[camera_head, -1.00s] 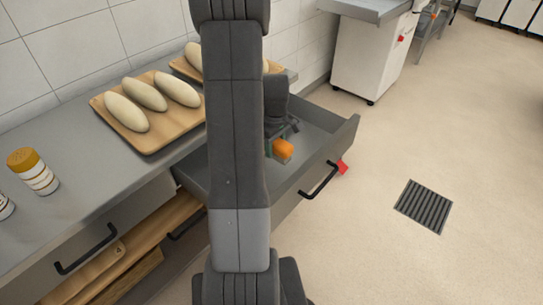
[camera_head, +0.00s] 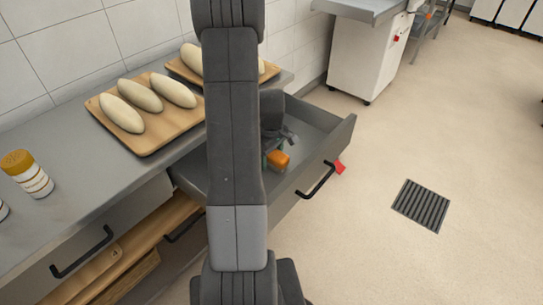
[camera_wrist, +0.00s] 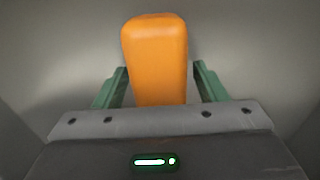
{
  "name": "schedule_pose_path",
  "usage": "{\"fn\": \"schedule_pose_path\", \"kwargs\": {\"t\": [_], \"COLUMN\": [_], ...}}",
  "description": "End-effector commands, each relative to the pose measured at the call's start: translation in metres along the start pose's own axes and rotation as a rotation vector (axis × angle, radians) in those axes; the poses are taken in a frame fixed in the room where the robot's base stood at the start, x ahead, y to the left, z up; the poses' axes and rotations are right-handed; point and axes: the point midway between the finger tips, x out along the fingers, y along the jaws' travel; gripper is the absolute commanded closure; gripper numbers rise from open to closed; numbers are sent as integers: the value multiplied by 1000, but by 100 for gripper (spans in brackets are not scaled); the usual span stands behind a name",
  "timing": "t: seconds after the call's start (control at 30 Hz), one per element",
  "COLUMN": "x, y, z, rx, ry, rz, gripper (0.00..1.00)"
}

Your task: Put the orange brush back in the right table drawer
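The orange brush (camera_head: 278,160) is inside the pulled-out right table drawer (camera_head: 325,139), low near its floor; I cannot tell whether it touches the floor. In the wrist view the brush's orange block (camera_wrist: 156,55) lies between the green fingers of my gripper (camera_wrist: 160,80). A narrow grey gap shows between the brush and each finger, clearer on the right, so the gripper looks open around it. My gripper (camera_head: 277,148) reaches down into the drawer in the head view, partly hidden by my arm.
The steel table (camera_head: 75,190) holds wooden boards (camera_head: 150,144) with pale loaves (camera_head: 140,95) and a shaker with an orange lid (camera_head: 27,174). The drawer has a black handle (camera_head: 316,180) and a red tag (camera_head: 339,167). Floor to the right is clear around a drain grate (camera_head: 420,205).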

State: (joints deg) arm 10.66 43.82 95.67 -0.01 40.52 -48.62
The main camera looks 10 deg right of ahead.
Motion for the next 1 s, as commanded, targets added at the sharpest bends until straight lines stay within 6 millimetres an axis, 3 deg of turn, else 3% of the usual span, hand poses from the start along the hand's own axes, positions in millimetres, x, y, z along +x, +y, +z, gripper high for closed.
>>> {"fn": "schedule_pose_path", "kwargs": {"t": [0.33,0.73,1.0], "x": [-11,-93,-121], "y": [1,1,0], "z": [0,0,0], "rx": [0,0,0], "ry": [2,3,0], "rz": [2,4,0], "gripper": [35,35,35]}}
